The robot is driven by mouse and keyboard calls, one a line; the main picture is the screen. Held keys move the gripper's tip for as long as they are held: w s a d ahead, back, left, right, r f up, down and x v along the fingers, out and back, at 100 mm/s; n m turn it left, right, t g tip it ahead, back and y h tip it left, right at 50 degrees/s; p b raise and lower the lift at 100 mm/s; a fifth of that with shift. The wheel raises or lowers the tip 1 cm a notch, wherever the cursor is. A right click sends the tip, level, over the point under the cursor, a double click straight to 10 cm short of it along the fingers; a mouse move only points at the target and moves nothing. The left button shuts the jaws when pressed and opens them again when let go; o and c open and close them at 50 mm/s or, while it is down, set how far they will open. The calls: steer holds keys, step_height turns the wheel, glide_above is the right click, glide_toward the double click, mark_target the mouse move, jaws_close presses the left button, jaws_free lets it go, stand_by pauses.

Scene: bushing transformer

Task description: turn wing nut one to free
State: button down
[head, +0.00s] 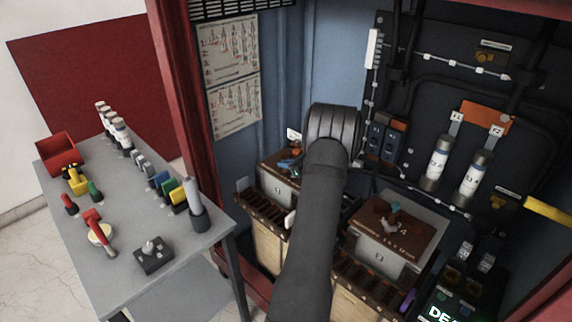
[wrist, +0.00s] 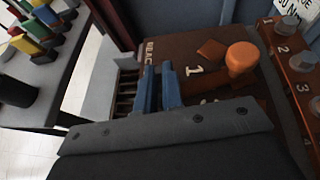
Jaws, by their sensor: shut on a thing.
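Transformer unit one, a grey box with a brown top (head: 283,163), stands at the left of the cabinet. The brown top marked "1" (wrist: 210,66) fills the middle of the wrist view. My gripper (wrist: 158,78) has its two blue fingers close together, reaching down at this top just left of the "1". In the head view my gripper (head: 290,164) is partly hidden by my dark arm. It is shut on wing nut one, which the fingers hide. An orange knob (wrist: 241,58) stands apart to the right of the fingers.
A second box (head: 393,235) with a teal wing nut (head: 395,208) stands to the right of my arm. A grey table (head: 127,205) with tools stands at left.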

steer(key=n+g+y, duration=0.2)
steer(key=n+g, duration=0.2)
steer(key=shift+f, duration=0.2)
steer(key=shift+n+g+y, duration=0.3)
steer(key=shift+n+g, duration=1.4)
steer(key=shift+g, duration=0.7)
steer(key=shift+s, duration=0.1)
steer(key=c, duration=1.6)
jaws_free()
steer(key=shift+o, duration=0.2)
steer(key=shift+r+t, duration=0.15)
steer(key=shift+t, duration=0.25)
